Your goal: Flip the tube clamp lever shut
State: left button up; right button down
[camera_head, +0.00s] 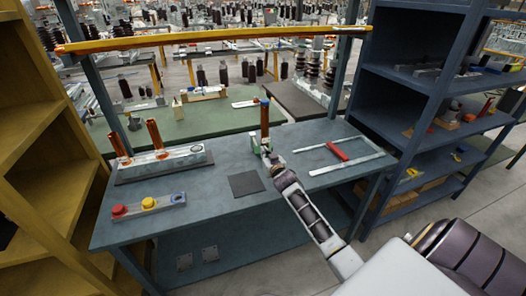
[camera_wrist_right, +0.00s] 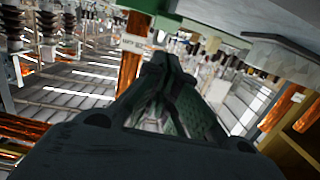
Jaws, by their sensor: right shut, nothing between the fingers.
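My right gripper (camera_head: 267,153) is over the blue table, at the foot of an upright orange-brown bar (camera_head: 264,117). Its fingers are shut with nothing between them. In the right wrist view the shut fingers (camera_wrist_right: 165,68) point away from the camera, and the orange-brown bar (camera_wrist_right: 131,55) stands just left of and beyond them. I cannot tell whether they touch. The gripper hides the bar's base. No part is clearly recognisable as the tube clamp lever. A grey block (camera_head: 185,158) on the left carries two raised orange-brown bars (camera_head: 155,134). My left gripper is not in view.
A box with a red button (camera_head: 119,210) and a yellow button (camera_head: 148,203) lies front left. A dark square mat (camera_head: 245,184) is left of my right gripper. A metal frame with a red handle (camera_head: 337,151) lies right. Shelves stand both sides; a yellow beam (camera_head: 210,40) crosses above.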

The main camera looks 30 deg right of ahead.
jog(key=shift+s+a+f+b, duration=0.1)
jog(key=shift+s+a+f, duration=0.1)
jog(key=shift+s, duration=0.6)
jog(key=shift+s+a+f+b, duration=0.1)
jog(key=shift+s+a+f, duration=0.1)
jog(key=shift+s, duration=0.6)
jog(key=shift+s+a+f+b, duration=0.1)
jog(key=shift+s+a, duration=0.1)
jog(key=shift+s, duration=0.6)
